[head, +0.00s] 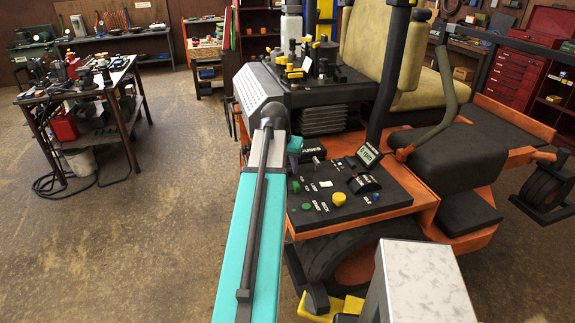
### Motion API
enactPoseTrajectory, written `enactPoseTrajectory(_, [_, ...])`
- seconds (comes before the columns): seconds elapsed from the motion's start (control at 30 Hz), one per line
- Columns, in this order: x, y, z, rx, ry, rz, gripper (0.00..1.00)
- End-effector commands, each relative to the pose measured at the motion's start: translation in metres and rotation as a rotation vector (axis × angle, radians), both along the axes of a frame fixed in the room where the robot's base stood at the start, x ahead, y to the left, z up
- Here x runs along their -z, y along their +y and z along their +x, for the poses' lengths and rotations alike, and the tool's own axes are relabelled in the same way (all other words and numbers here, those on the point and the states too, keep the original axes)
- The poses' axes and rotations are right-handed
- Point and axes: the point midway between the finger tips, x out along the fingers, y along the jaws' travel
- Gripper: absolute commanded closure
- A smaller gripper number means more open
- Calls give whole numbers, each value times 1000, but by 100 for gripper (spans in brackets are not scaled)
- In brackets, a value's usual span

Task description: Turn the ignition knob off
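The mower's black control panel (375,205) sits on its orange body in the middle of the head view. It carries a yellow round knob (339,198), a green knob (306,206), a silver-topped switch (316,160) and several small white-labelled controls. The labels are too small to read, so I cannot tell which control is the ignition knob or how it is turned. My teal arm link reaches up to a dark joint just left of the panel. A small teal part of mine shows behind it, near the panel's left edge. My gripper cannot be made out.
A black post (388,75) rises behind the panel, with a display (369,155) near its foot. A tool-covered workbench (118,105) stands at left. A red tool chest (520,72) is at back right. The left floor is open.

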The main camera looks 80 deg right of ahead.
Motion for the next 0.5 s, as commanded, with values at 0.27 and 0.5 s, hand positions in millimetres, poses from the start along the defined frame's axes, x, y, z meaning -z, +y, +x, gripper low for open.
enactPoseTrajectory(0.27, [-1, -2, 1, -13, -7, -5, 92])
enactPoseTrajectory(0.5, [0, -1, 0, -77, -8, -4, 92])
